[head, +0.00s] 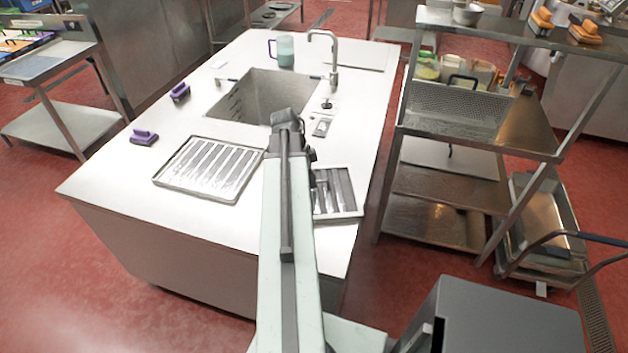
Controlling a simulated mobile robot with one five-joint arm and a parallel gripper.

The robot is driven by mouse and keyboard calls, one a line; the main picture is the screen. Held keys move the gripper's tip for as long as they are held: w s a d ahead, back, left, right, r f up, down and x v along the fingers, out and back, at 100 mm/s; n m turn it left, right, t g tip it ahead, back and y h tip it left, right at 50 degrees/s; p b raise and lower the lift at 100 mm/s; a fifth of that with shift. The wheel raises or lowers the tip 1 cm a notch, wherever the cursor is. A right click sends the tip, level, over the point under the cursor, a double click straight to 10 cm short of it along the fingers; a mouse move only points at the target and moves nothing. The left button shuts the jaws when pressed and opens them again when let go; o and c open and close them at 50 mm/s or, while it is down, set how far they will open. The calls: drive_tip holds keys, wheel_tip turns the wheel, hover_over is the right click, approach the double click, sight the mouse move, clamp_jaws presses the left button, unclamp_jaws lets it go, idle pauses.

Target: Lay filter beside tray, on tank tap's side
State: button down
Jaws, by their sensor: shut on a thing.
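A metal filter (345,190) with dark slots shows at the right side of the steel counter, its left part hidden behind my arm. My gripper (313,178) is mostly hidden by the arm; its dark parts show at the filter's left, and it is shut on the filter. Whether the filter touches the counter I cannot tell. A shallow ridged metal tray (160,182) lies flat to the left of the arm. The tap (333,72) curves up at the far right of the sunken tank (228,103), beyond both tray and filter.
Purple-handled pads (144,137) stand on the counter's left side. A jug (286,52) stands behind the tank. A small flat item (321,127) lies at the tank's right. A shelf rack (470,135) with containers stands right, across a gap. The counter's front left is clear.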

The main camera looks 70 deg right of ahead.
drive_tip(key=shift+f, duration=0.1)
drive_tip(key=c, duration=1.5)
unclamp_jaws()
drive_tip(key=p+v, duration=1.1)
drive_tip(key=v, duration=0.1)
drive_tip(key=shift+a, duration=0.1)
